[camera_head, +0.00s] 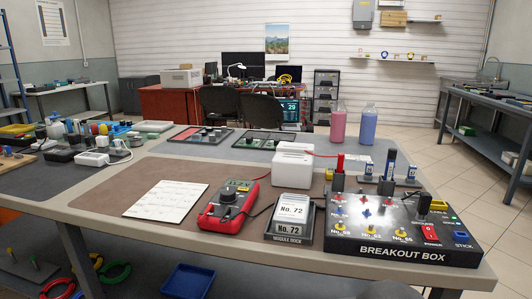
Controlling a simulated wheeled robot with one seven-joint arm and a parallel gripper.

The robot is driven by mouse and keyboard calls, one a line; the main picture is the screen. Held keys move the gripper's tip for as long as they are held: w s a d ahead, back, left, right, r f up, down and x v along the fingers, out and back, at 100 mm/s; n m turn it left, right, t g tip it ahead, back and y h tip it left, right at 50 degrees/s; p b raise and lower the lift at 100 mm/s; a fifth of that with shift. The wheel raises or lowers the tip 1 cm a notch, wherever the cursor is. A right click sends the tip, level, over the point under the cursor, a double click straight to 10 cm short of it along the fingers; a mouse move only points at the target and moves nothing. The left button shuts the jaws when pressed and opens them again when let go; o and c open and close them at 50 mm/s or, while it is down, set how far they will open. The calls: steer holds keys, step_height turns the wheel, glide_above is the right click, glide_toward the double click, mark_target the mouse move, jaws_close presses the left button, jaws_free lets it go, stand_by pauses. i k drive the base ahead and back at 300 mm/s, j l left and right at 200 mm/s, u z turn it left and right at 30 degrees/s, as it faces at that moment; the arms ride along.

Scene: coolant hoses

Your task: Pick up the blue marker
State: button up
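A red upright piece (340,163) stands further left. My gripper is not in view.
The black breakout box (390,250) fills the table's front right. Left of it are a module dock (290,218), a red meter (227,208), a white sheet (167,200) and a white box (293,165). Pink (338,125) and blue (368,124) bottles stand behind. The brown mat's left is clear.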

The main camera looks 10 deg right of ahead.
mark_target(391, 154)
steer(key=k+l+z, duration=0.25)
steer(key=l, duration=0.8)
steer(key=i+l+z, duration=0.1)
steer(key=l+z, duration=0.15)
steer(key=l, duration=0.75)
